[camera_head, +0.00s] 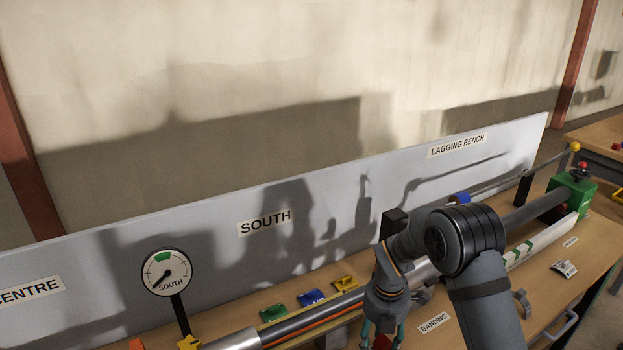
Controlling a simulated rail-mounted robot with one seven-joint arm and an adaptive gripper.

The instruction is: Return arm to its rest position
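My arm (482,300) reaches in from the bottom right and bends over the bench. My gripper (382,336) points down at the bottom edge, above the wooden bench top. Its two teal fingers stand apart where they show, but their tips are cut off by the frame. A dark red shape (381,342) shows between them; I cannot tell whether it is held or lies behind.
A metal pipe (300,325) runs along the bench behind my gripper. A gauge marked SOUTH (167,272) stands at left. Green, blue and yellow pieces lie by the grey back panel (330,205). A green block (578,193) and white rail (540,243) are at right.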

